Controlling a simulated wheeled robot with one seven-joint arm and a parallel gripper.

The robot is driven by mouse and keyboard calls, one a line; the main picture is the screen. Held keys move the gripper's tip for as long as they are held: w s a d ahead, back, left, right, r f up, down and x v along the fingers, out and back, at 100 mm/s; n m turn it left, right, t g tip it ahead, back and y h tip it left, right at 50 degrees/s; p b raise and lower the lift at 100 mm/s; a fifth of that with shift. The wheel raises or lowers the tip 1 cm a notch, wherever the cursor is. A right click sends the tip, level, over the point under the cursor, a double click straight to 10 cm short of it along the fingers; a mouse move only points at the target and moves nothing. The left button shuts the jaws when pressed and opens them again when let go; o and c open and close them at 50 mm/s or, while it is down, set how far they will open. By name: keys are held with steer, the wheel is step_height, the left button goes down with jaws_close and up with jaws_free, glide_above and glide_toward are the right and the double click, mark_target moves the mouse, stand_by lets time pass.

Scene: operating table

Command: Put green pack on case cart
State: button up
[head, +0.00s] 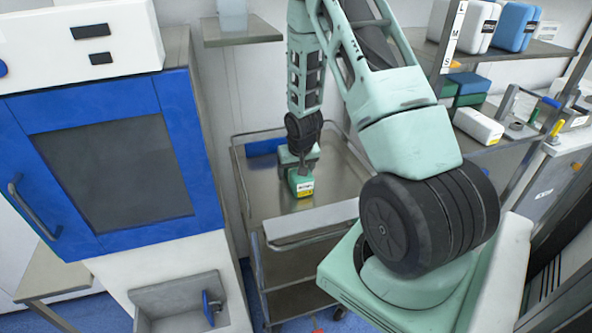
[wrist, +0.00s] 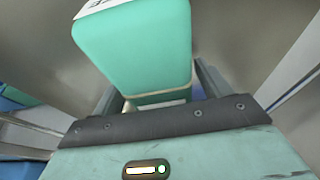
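The green pack (head: 300,186), with a white and yellow label, is at my gripper (head: 303,172) over the top tray of the case cart (head: 262,195). In the wrist view the green pack (wrist: 137,45) fills the space between my gripper's two fingers (wrist: 155,95), and they close on its sides. The pack is close to the tray surface; I cannot tell whether it touches it. The case cart is a steel trolley with a raised rail and lower shelves. My arm hides part of its right side.
A blue item (head: 264,147) lies at the cart's back edge. A blue-fronted cabinet (head: 60,120) stands to the left. Shelves at right hold white and blue packs, with another green pack (head: 468,99) among them. The tray's middle and front look bare.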

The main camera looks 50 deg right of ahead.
steer(key=shift+r, duration=0.1)
steer(key=v, duration=1.2)
steer(key=shift+b, duration=0.3)
steer(key=s+a+r+n+y, duration=0.1)
steer(key=a+r+n, duration=0.2)
steer(key=a, duration=0.9)
steer(key=s+a+r+n+y, duration=0.1)
steer(key=a+r+n, duration=0.25)
steer(key=a, duration=0.85)
steer(key=s+a+r+n+g, duration=0.2)
steer(key=s+a+n, duration=0.5)
steer(key=s+a, duration=0.8)
steer(key=s+r, duration=0.1)
steer(key=s, duration=0.1)
steer(key=shift+s+a+r+n+g, duration=0.2)
steer(key=shift+s+n+g, duration=0.15)
steer(key=shift+g, duration=0.05)
steer(key=shift+f, duration=0.1)
